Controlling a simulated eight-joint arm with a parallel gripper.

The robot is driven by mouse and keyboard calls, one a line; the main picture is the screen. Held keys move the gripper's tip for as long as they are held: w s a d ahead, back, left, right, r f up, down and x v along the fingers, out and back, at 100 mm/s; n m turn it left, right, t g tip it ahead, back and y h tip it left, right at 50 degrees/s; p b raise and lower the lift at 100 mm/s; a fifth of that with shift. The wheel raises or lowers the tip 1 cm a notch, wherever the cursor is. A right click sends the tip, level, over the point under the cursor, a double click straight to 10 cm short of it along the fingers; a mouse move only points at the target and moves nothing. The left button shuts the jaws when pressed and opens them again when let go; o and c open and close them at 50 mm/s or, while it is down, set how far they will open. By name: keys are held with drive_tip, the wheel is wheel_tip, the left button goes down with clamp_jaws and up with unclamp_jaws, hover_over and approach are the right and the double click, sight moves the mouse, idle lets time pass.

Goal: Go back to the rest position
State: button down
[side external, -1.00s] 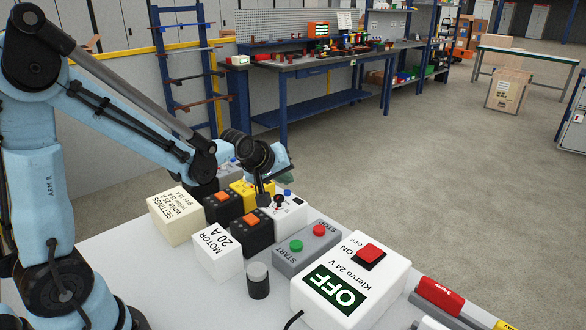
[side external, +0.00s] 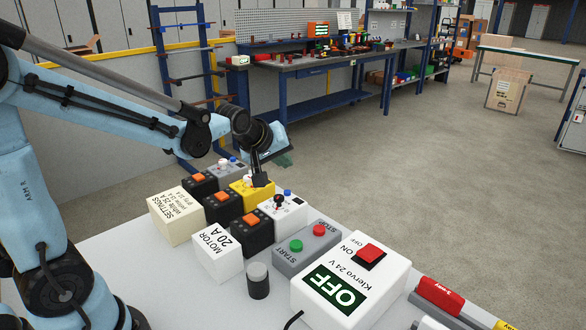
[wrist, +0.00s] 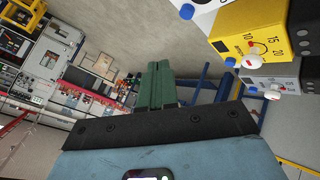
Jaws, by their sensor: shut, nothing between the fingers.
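My gripper (side external: 284,160) is above the far end of the row of switchgear boxes on the white table (side external: 130,262). Its green fingers (wrist: 158,84) show in the wrist view, pressed together with nothing between them. The yellow box with a dial (side external: 252,193) lies below my gripper, partly hidden by a dark part of my wrist. In the wrist view the yellow box (wrist: 240,38) is at upper right, apart from the fingers.
On the table stand a white Klervo box (side external: 350,280) reading OFF, a grey START/STOP box (side external: 308,250), a MOTOR 20 A block (side external: 218,254) and a SETTINGS block (side external: 176,216). A blue workbench (side external: 330,75) stands behind.

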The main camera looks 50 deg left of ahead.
drive_tip(key=s+d+m+g+h, duration=0.1)
drive_tip(key=s+d+m, duration=0.3)
drive_tip(key=s, duration=0.4)
drive_tip(key=s+d+m+g, duration=0.1)
drive_tip(key=s+d+m, duration=0.2)
drive_tip(key=s+m, duration=0.4)
drive_tip(key=shift+s+d+f+h, duration=0.4)
drive_tip(key=shift+s+f, duration=0.05)
drive_tip(key=shift+s, duration=0.4)
drive_tip(key=c, duration=1.8)
unclamp_jaws()
